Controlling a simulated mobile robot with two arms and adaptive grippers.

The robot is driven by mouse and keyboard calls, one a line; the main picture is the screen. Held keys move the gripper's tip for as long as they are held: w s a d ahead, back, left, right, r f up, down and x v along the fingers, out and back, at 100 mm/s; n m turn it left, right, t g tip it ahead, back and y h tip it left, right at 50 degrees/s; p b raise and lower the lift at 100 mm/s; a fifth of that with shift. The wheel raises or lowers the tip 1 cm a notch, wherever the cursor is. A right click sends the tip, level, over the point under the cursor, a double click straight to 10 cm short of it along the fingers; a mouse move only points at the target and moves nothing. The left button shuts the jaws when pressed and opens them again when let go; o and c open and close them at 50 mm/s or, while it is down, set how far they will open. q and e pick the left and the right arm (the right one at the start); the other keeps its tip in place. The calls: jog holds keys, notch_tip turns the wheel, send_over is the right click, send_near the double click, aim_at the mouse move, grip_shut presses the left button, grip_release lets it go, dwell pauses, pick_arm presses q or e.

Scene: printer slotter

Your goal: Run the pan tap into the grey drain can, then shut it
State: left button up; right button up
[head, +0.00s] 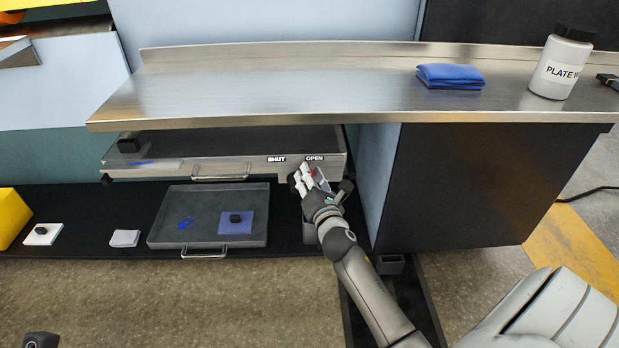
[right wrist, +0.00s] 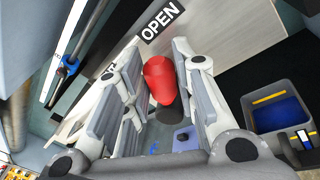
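The pan (head: 225,166) is a wide metal tray under the steel counter, with SHUT and OPEN labels on its front. The tap's red handle (right wrist: 160,80) is below the OPEN label (right wrist: 162,22) in the right wrist view. My right gripper (head: 306,178) is at the pan's right front corner. Its open fingers (right wrist: 162,85) stand on either side of the red handle; I cannot tell whether they touch it. The grey drain can (right wrist: 281,93), blue inside, stands on the right; in the head view it is mostly hidden behind my right gripper. My left gripper's fingers do not show.
A lower tray (head: 165,229) with a blue pad sits on the black shelf. A white cloth (head: 125,238) and a yellow object (head: 12,217) lie to its left. A blue cloth (head: 450,76) and a bottle (head: 562,65) are on the counter. A dark cabinet (head: 470,185) stands right.

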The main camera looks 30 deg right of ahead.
grip_shut()
